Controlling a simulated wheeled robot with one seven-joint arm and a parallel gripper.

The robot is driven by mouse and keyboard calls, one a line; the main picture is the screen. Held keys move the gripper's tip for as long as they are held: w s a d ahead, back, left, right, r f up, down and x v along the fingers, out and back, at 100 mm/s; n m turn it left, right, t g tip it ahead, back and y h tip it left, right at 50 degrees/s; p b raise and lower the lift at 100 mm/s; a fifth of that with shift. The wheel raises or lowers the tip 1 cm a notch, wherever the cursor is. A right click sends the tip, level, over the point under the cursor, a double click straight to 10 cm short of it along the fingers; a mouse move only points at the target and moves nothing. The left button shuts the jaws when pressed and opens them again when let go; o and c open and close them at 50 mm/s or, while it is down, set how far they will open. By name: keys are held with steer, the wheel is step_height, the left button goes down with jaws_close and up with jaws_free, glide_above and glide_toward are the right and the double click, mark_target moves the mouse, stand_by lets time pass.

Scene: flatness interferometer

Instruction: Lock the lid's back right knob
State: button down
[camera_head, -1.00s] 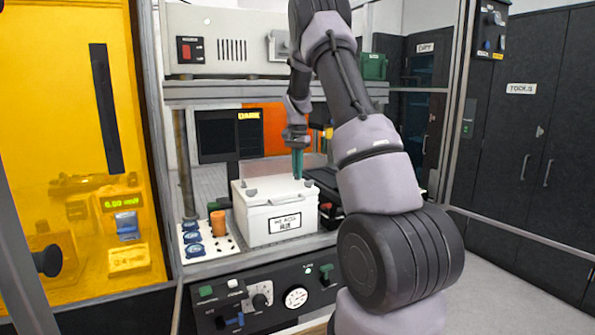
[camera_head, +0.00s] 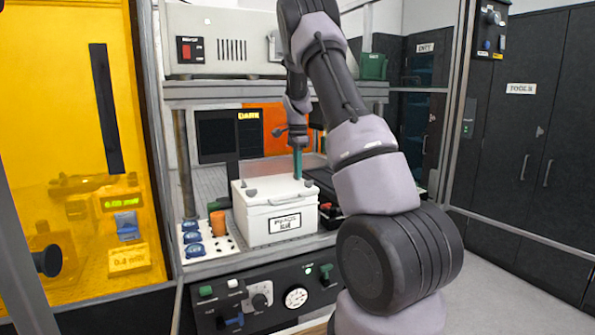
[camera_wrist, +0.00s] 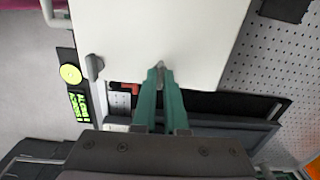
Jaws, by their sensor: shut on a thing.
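The white box's lid (camera_head: 270,187) is closed in the head view; its top fills the upper middle of the wrist view (camera_wrist: 170,30). My gripper (camera_head: 298,178) points down at the lid's back right. In the wrist view its two green fingers (camera_wrist: 159,76) are shut on the small grey back right knob (camera_wrist: 158,66), which shows only in part between the fingertips. The knob's turn angle is hard to tell. The front right knob (camera_wrist: 96,66) stands free near the lid's edge, apart from my fingers.
A carry handle (camera_wrist: 55,14) is on the box's front. An orange cup (camera_head: 218,223) and blue round parts (camera_head: 192,238) sit left of the box. A dark monitor (camera_head: 216,137) stands behind it. A shelf with a white instrument (camera_head: 225,45) hangs above.

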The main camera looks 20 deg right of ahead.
stand_by(0.3)
steer(key=c, duration=1)
jaws_free()
steer(key=shift+o, duration=0.2)
steer(key=shift+r, duration=0.1)
step_height(320, 180, up, 11)
